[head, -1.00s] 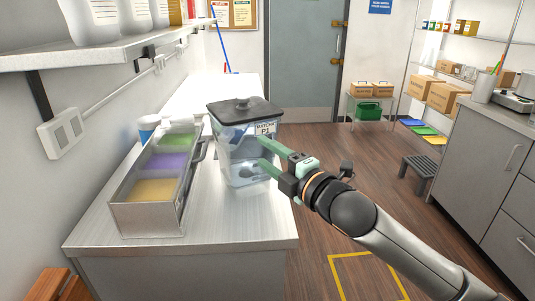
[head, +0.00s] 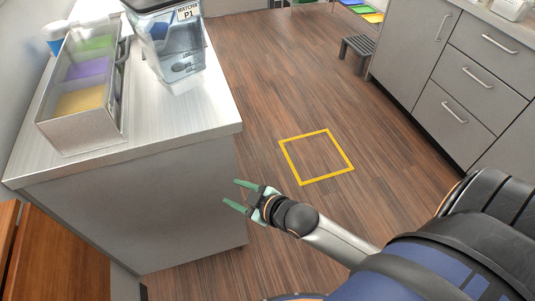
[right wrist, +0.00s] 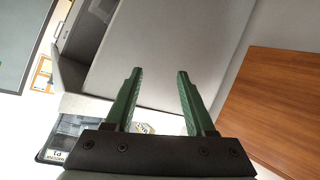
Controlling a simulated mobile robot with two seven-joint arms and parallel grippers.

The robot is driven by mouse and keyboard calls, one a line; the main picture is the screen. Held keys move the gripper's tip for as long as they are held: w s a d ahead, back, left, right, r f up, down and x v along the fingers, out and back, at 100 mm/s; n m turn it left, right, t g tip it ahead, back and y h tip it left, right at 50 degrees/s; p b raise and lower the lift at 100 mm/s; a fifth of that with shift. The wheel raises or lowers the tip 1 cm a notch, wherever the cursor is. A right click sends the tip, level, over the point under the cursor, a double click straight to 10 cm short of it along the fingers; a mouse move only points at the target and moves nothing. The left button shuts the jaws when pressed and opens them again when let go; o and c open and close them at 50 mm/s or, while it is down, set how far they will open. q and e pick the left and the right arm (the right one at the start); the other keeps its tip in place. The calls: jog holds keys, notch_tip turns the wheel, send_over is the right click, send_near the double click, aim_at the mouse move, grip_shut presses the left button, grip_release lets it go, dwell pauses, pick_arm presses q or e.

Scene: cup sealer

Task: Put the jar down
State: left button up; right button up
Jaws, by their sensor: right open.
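The jar (head: 178,52) is a clear square container with a dark lid and a label reading "MATCHA P1". It stands upright on the metal counter (head: 215,108), right of the divided tray, its top cut off by the head view's upper edge. Its dark lid and label also show low at the left in the right wrist view (right wrist: 62,145). My right gripper (head: 237,194) is open and empty, in front of the counter's side and below its top, apart from the jar. Its green fingers show in the right wrist view (right wrist: 155,75). My left gripper is not seen.
A metal tray (head: 80,132) with green, purple and yellow sections sits left of the jar. A yellow square (head: 318,157) marks the open wooden floor. A step stool (head: 358,52) and grey drawers (head: 462,80) stand at the right.

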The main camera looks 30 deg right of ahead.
jog(key=s+f+m+g+h, duration=0.1)
jog(key=s+f+m, duration=0.4)
jog(key=s+f, duration=0.6)
jog(key=s+g, duration=0.1)
jog(key=s, duration=0.2)
jog(key=shift+m+g, duration=0.4)
jog(key=shift+a+r, duration=0.1)
jog(key=shift+r, duration=0.05)
